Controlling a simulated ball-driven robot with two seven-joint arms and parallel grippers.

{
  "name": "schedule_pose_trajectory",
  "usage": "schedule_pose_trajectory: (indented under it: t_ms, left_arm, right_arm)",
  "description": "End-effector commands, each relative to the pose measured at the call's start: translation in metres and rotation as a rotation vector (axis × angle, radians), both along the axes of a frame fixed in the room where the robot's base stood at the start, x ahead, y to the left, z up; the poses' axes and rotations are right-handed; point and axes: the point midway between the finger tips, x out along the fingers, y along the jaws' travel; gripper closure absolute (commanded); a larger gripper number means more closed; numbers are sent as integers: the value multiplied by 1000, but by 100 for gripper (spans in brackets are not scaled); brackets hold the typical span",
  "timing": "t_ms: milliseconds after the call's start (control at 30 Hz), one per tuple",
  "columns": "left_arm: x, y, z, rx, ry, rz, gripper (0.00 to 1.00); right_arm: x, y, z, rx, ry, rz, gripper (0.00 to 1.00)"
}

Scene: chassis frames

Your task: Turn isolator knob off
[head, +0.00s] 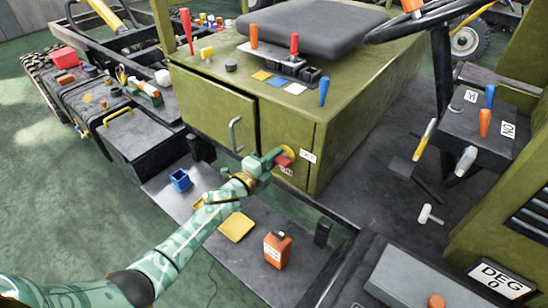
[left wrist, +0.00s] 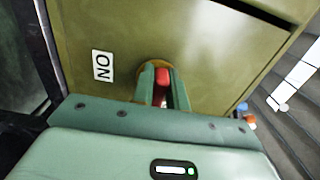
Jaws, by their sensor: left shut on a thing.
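The isolator knob is a red handle (left wrist: 163,76) on a round yellow plate (head: 289,152), on the green front panel of the seat box. My left gripper (head: 277,157) reaches it from the lower left. In the left wrist view, its two green fingers (left wrist: 163,88) stand on either side of the red handle, shut on it. The fingers hide much of the knob and plate. A white "ON" label (left wrist: 102,65) is left of the knob in that view. In the head view, small white labels (head: 308,156) sit beside and below the knob. My right gripper is not in view.
A grey door handle (head: 235,134) stands out left of the knob. Below lie a blue bin (head: 180,180), a yellow tray (head: 236,227) and an orange can (head: 277,249). Levers (head: 486,120) and a steering wheel (head: 425,18) are at the right.

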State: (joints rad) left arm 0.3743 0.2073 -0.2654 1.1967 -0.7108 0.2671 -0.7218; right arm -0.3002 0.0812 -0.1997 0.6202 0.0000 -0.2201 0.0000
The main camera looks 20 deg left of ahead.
Motion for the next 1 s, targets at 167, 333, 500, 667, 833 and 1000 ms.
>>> schedule_pose_trajectory:
  t_ms: [167, 333, 500, 667, 833, 1000]
  left_arm:
    - [-1, 0, -2, -1, 4, 1, 64]
    - [0, 0, -1, 1, 2, 0, 64]
    - [-11, 5, 0, 1, 2, 1, 64]
    - [-45, 16, 1, 1, 4, 1, 64]
    - [-90, 33, 0, 0, 4, 1, 64]
    - [-127, 46, -1, 0, 4, 0, 64]
  right_arm:
    - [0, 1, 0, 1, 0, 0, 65]
    - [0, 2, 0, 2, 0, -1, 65]
    - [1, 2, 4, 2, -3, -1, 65]
    - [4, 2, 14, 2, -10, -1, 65]
    - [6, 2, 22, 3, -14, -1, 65]
    - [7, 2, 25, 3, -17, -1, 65]
